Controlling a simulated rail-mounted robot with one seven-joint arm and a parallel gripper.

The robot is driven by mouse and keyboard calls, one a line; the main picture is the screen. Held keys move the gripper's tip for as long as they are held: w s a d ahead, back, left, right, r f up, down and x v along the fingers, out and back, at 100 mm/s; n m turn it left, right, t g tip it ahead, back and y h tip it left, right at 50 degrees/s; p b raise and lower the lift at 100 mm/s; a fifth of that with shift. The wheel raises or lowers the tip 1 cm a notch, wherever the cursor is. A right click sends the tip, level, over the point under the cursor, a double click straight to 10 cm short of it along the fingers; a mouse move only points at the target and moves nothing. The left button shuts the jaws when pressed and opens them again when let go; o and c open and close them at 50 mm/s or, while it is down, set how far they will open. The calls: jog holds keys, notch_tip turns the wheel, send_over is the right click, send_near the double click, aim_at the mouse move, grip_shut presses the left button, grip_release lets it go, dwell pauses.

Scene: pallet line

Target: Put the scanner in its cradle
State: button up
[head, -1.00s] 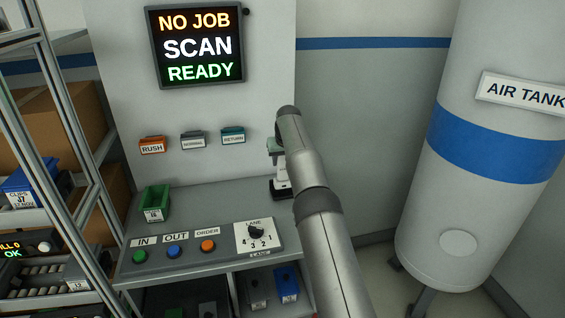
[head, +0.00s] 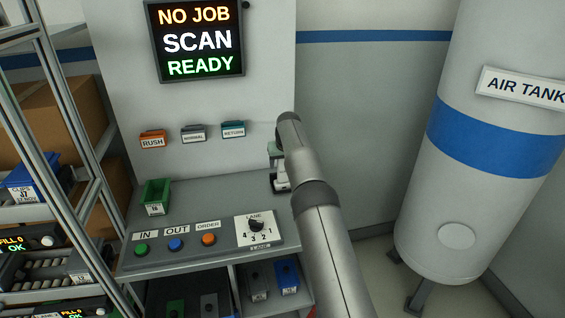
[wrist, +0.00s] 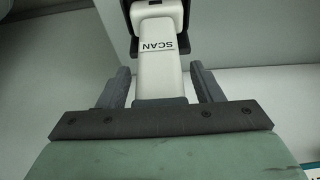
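The scanner (wrist: 158,70) is pale with a SCAN label. In the wrist view it reaches from the top edge down between the two fingers of my gripper (wrist: 161,88). The fingers stand apart with a gap on each side of it, so my gripper is open. A dark holder (wrist: 184,43), apparently the cradle, flanks the scanner's upper part; how firmly it sits there I cannot tell. In the head view the scanner (head: 282,180) shows small at the console's back right, below my gripper and partly hidden by my arm.
The console (head: 195,250) carries buttons, a lane dial (head: 256,230) and a green bin (head: 155,197). A screen (head: 195,40) on the panel reads NO JOB, SCAN, READY. The air tank (head: 490,180) stands at right; a shelf rack (head: 75,130) stands at left.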

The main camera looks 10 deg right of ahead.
jog(key=b+v, duration=0.3)
jog(key=v, duration=0.8)
jog(key=s+d+r+m+g, duration=0.15)
jog(key=s+r, duration=0.45)
jog(key=s, duration=0.7)
jog(key=s+f, duration=0.3)
jog(key=s, duration=1.1)
jog(key=s+a+f+g, duration=0.1)
jog(key=s+f, duration=0.3)
jog(key=s, duration=1)
jog(key=s+a+f+g, duration=0.1)
jog(key=s+f, duration=0.2)
jog(key=s, duration=1)
jog(key=shift+s+f+n, duration=0.2)
jog(key=shift+s+n, duration=0.15)
jog(key=shift+s, duration=0.05)
